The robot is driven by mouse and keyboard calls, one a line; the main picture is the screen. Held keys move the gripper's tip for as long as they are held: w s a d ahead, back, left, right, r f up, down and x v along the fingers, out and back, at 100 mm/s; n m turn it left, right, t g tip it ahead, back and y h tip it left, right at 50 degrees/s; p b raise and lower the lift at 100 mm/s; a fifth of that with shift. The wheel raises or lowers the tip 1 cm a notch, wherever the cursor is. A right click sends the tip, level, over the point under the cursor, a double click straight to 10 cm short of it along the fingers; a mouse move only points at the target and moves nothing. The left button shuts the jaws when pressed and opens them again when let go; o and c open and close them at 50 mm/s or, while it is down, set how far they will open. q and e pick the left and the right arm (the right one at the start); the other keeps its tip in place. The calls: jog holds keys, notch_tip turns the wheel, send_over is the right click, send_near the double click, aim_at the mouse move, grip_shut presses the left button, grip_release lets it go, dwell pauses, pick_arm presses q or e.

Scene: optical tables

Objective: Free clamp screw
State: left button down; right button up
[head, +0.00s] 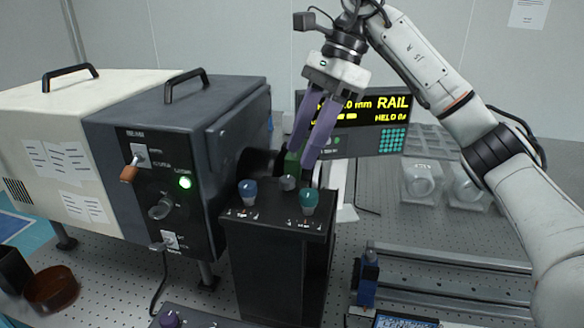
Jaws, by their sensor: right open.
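My right gripper (301,152) has two long purple fingers pointing down, spread apart with nothing seen between them. It is above and behind the top of a black pedestal box (275,260). The box top bears a blue knob (248,190), a small grey knob (288,183) and a teal knob (309,202). A green part (292,165) shows behind the grey knob, near the fingertips. I cannot tell which part is the clamp screw, or whether the fingers touch anything. My left gripper is out of view.
A dark instrument housing (170,160) with a lit green lamp stands at left. A display (375,120) reading RAIL and HELD stands behind. Metal rails (450,280) lie at front right, with a blue-bodied post (368,280) beside them. Clear blocks (420,180) stand at back right.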

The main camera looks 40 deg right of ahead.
aim_at(289, 178)
jog(key=shift+x, duration=2.7)
jog(key=shift+a, duration=0.1)
grip_shut()
